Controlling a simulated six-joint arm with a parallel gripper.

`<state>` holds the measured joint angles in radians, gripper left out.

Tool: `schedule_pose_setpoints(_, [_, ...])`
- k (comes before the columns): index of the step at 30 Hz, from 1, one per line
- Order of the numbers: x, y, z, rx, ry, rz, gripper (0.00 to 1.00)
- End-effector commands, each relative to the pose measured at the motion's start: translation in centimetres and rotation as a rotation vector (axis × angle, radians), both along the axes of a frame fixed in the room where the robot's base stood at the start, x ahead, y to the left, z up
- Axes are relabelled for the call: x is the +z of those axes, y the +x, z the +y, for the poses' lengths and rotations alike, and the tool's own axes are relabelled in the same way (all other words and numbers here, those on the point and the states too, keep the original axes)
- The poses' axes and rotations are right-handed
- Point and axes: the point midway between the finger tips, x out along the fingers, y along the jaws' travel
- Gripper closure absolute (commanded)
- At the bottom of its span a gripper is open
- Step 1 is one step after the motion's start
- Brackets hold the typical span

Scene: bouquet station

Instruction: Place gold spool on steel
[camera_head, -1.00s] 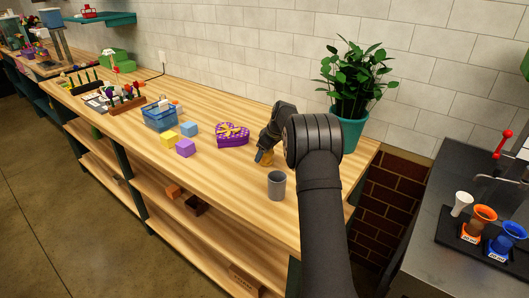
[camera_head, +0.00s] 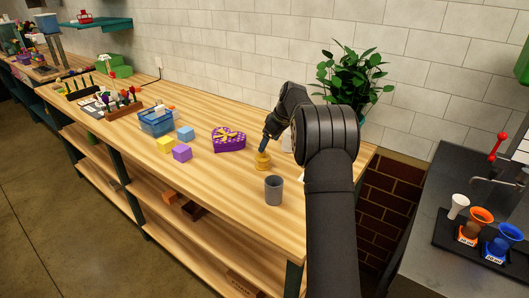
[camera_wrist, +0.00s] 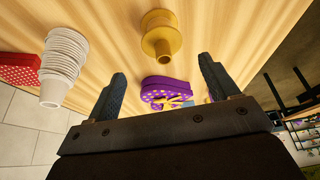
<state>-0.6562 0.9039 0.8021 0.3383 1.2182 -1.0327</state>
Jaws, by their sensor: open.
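The gold spool (camera_head: 262,162) stands on the wooden counter, between the purple heart box and the grey cup. In the wrist view the spool (camera_wrist: 160,38) shows flange and hub, beyond the fingertips and midway between them. My gripper (camera_head: 266,141) is just above and behind the spool in the head view. In the wrist view my gripper (camera_wrist: 161,66) has its two fingers wide apart with nothing between them. The steel counter (camera_head: 415,262) is at the right, across a gap from the wooden counter.
The purple heart box (camera_head: 229,139) and grey cup (camera_head: 273,190) stand near the spool. A stack of white cups (camera_wrist: 64,58) is close by. A potted plant (camera_head: 350,75) stands at the wooden counter's end. A dark tray (camera_head: 470,252) with several cups occupies part of the steel.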

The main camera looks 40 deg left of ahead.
Motion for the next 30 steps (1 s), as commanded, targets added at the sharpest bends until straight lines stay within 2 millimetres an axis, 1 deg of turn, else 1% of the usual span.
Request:
schedule_pose_setpoints(1, [1.3,0.1,-0.5,-0.002,0.002,-0.004,0.2])
schedule_pose_setpoints(6, [4.5,0.1,-1.8,-0.001,0.002,-0.003,0.2])
schedule_pose_setpoints(11, [6.3,0.2,-2.6,0.0,0.001,-0.001,0.2])
schedule_pose_setpoints(12, [6.6,0.1,-2.8,0.0,0.0,-0.001,0.16])
schedule_pose_setpoints(15, [7.0,0.1,-2.9,0.0,0.0,0.0,0.16])
schedule_pose_setpoints(28, [7.0,0.1,-2.9,0.0,0.0,0.0,0.16])
schedule_pose_setpoints(30, [7.3,0.2,-2.9,0.001,0.0,-0.001,0.16])
